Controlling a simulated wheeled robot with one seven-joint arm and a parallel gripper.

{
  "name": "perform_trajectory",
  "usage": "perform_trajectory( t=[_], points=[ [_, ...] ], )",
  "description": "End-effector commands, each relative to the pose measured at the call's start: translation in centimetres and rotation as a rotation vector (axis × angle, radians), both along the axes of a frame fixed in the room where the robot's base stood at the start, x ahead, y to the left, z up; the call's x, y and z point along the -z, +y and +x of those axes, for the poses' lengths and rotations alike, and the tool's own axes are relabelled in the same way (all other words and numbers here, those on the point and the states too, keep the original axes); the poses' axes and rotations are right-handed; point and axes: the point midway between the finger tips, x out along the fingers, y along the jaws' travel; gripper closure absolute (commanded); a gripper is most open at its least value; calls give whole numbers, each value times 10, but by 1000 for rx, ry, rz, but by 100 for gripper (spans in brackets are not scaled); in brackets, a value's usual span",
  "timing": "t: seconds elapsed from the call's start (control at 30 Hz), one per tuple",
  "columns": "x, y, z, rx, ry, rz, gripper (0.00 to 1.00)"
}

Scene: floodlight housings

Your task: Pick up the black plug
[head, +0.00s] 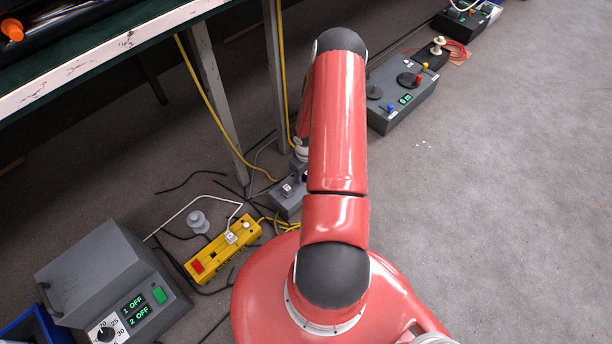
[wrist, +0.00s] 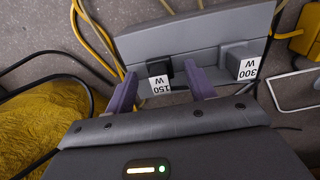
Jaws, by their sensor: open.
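The black plug (wrist: 158,69) sits in the face of a low grey housing (wrist: 205,38) in the wrist view, with a white "150 W" label in front of it. My gripper (wrist: 161,71) is open, its two purple-grey fingers on either side of the black plug. A gap shows between plug and fingers; exact depth is hard to tell. A grey plug (wrist: 237,55) labelled "300 W" sits right of my right finger. In the head view the grey housing (head: 287,203) stands on the floor by the table leg, and my arm hides most of the gripper.
A yellow power strip (head: 222,250) with cables lies left of the housing. A grey control box (head: 110,280) stands at lower left. A table (head: 120,42) with metal legs stands behind. Yellow cable and cloth (wrist: 45,125) lie at left in the wrist view. Floor at right is mostly clear.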

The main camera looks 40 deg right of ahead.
Motion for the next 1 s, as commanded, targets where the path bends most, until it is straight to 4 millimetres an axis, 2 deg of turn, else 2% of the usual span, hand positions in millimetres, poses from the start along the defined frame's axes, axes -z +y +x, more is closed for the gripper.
perform_trajectory(
  t=[0.03,0.4,0.77,0.87,1.0],
  points=[
    [0,0,0,0,0,0,47],
    [0,0,0,0,0,0,94],
    [-8,0,1,2,-2,-1,94],
    [-18,0,1,1,-2,-1,94],
    [-46,-1,1,2,-4,-3,94]
  ],
)
